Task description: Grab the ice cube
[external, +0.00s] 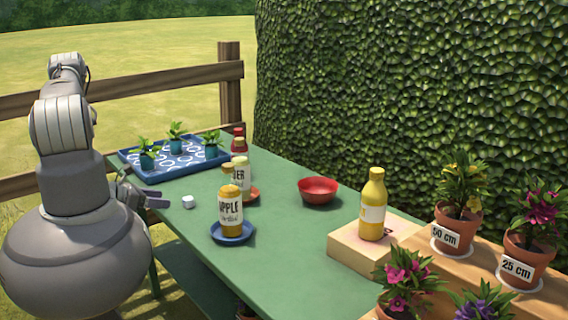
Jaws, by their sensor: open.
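The ice cube (188,202) is a small whitish block on the green table (285,240), near its left edge. My gripper (158,198) is just left of the ice cube, low over the table edge, with its dark fingers pointing toward it. It is open, and nothing shows between the fingers. A small space seems to separate the fingertips from the cube. My body hides part of the arm and the rear of the gripper.
A blue patterned tray (128,157) with several potted seedlings lies behind the cube. A red bowl (318,190), a yellow bottle (373,208) on a wooden block (345,250) and flowerpots are farther right.

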